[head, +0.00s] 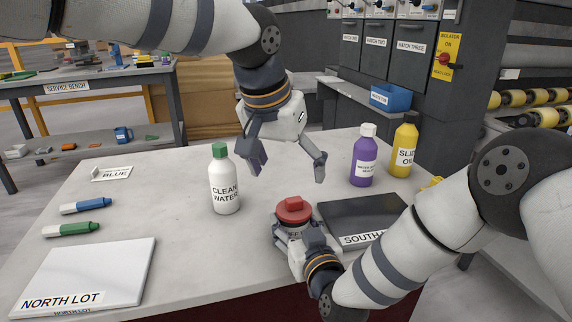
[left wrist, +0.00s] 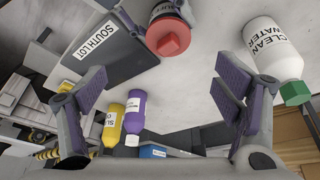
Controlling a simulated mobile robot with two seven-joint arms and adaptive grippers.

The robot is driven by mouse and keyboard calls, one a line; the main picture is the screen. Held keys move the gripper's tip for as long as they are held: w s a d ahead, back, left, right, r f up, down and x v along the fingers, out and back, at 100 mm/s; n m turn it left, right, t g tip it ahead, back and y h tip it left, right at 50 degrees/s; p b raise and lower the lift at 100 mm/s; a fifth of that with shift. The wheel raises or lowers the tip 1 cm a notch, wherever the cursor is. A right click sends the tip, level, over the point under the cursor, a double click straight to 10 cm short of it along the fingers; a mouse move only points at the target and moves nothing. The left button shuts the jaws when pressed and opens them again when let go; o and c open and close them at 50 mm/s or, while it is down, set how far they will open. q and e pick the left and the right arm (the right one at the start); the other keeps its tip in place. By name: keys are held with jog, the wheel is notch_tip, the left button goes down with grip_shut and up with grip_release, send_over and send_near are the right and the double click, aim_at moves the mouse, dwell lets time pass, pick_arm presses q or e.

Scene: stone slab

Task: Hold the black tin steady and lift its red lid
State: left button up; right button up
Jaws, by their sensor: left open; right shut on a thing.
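The black tin (head: 295,233) stands upright on the stone slab at the front middle, with its red lid (head: 293,211) on top. My right gripper (head: 292,238) is shut on the tin's body, below the lid, and hides much of it. My left gripper (head: 289,166) is open and empty above the slab, behind and higher than the lid, fingers pointing down. In the left wrist view the red lid (left wrist: 168,40) lies near the top, beyond and apart from the open fingers. The tin's label shows only partly.
A clean water bottle (head: 224,182) stands left of my left gripper. A dark South Lot slab (head: 360,215) lies right of the tin. Purple (head: 363,160) and yellow (head: 404,147) bottles stand at the back right. Markers and the white North Lot slab (head: 90,272) lie left.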

aim_at(293, 201)
pick_arm(q)
jog(key=shift+n+t+y, duration=0.3)
jog(key=shift+n, duration=0.3)
jog(key=x, duration=1.1)
jog(key=shift+w+a+f, duration=0.15)
jog(key=shift+w+f, duration=0.05)
jog(key=shift+w, duration=0.1)
jog(key=c, duration=1.4)
jog(key=shift+r, duration=4.05)
pick_arm(e)
jog(key=o, duration=1.8)
